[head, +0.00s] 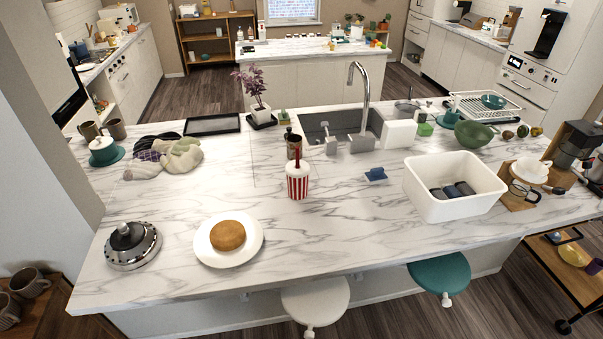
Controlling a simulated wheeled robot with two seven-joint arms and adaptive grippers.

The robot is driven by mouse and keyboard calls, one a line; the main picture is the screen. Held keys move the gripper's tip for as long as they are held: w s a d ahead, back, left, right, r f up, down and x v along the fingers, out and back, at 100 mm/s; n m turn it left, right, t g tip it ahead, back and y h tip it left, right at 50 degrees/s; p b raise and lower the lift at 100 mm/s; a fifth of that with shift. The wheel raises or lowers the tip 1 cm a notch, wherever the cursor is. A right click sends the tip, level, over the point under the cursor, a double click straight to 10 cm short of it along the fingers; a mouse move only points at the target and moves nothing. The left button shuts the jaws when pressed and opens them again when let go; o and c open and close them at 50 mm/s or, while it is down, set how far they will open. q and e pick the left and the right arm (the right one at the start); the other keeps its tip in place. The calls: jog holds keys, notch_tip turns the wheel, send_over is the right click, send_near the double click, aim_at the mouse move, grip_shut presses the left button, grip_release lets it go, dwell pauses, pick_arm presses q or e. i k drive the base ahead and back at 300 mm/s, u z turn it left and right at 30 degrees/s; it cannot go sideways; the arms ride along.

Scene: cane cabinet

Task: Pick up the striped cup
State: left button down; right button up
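The striped cup (298,186) stands upright near the middle of the marble island counter (335,235). It has red and white vertical stripes, a white lid and a red straw. A dark brown cylindrical container stands just behind it (293,144). Neither of my grippers shows in the head view, and nothing holds the cup.
A plate (201,241) with a brown bun (228,235) lies front left of the cup. A white bin (453,204) stands to the right, a blue object (376,175) nearer. The sink (345,127) is behind. Two stools (315,301) stand at the front edge. Counter around the cup's front is clear.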

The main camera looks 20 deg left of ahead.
aim_at(296, 180)
jog(key=z, duration=0.05)
jog(key=k, duration=0.4)
jog(key=u, duration=0.65)
jog(key=i, duration=0.4)
jog(key=u, duration=0.15)
